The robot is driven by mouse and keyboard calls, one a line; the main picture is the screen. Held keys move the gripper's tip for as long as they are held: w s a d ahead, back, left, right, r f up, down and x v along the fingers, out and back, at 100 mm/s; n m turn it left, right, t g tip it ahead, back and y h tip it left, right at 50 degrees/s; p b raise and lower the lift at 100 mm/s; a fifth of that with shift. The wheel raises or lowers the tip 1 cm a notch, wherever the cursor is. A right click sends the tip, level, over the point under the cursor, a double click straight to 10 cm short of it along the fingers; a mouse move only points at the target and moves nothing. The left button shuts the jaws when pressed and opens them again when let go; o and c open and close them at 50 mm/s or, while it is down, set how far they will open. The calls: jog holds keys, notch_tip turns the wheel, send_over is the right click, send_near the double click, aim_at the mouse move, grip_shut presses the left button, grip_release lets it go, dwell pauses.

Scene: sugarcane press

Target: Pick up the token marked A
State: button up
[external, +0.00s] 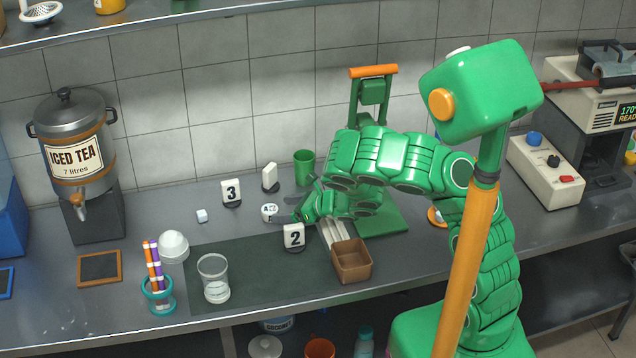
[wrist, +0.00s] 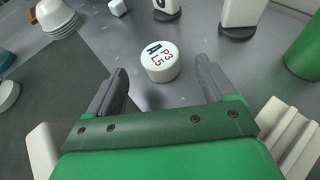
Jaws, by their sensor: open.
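The token marked A (external: 270,212) is a small white round disc on the grey counter. In the wrist view the token (wrist: 160,62) shows dark and red lettering on top, with a large A and smaller marks. My gripper (external: 293,207) is low over the counter, just right of the token. In the wrist view my gripper (wrist: 162,85) is open, its two grey fingers apart, with the token just beyond the tips and between their lines. Nothing is held.
Number stand 2 (external: 294,238) is close to my gripper; number stand 3 (external: 231,193) and a blank-looking white stand (external: 270,177) are behind. A green cup (external: 304,167), brown box (external: 351,261) and glass (external: 214,278) stand around. A white cube (external: 202,216) lies left.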

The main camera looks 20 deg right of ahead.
aim_at(273, 210)
jog(key=shift+x, duration=3.05)
jog(key=c, duration=1.1)
